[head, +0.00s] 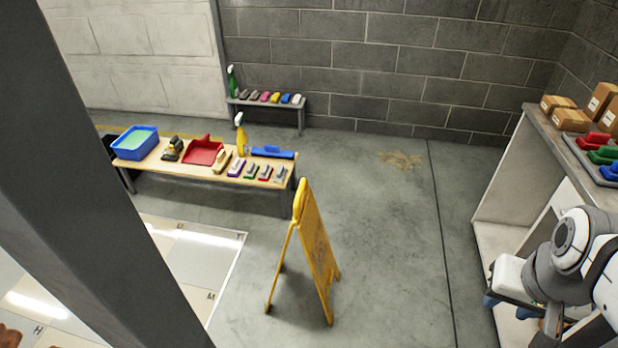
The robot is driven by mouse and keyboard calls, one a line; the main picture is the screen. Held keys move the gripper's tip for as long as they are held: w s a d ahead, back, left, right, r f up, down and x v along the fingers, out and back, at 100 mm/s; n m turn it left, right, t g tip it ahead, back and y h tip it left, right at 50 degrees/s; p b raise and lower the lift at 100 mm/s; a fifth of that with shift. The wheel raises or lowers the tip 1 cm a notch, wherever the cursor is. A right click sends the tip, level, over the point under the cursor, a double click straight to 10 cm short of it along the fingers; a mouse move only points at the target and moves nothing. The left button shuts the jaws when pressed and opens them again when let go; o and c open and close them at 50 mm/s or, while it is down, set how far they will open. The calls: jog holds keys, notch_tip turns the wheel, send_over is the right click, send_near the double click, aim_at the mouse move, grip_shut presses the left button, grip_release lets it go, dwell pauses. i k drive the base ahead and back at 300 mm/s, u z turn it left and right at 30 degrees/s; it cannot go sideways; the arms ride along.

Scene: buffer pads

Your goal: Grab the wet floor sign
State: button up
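The wet floor sign (318,250) is a yellow folding A-frame. It stands upright and spread open on the grey floor, in the middle of the head view. My arm shows at the lower right, and my gripper (517,308) seems to be at its lower left end, well to the right of the sign and apart from it. The fingers are too small and partly cut off or hidden, so I cannot tell whether they are open or shut.
A wooden bench (150,168) behind the sign holds a blue tub (135,143), a red dustpan (203,151) and brushes. A low shelf (270,104) stands at the wall. A white cabinet (518,180) with boxes is at right. A dark post (90,170) crosses the left. Floor between sign and cabinet is clear.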

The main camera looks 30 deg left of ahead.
aim_at(299, 201)
jog(key=u, duration=0.65)
jog(key=i, duration=1.25)
jog(key=u, duration=0.4)
jog(key=k, duration=0.85)
jog(key=u, duration=0.2)
jog(key=i, duration=0.9)
jog(key=z, duration=0.1)
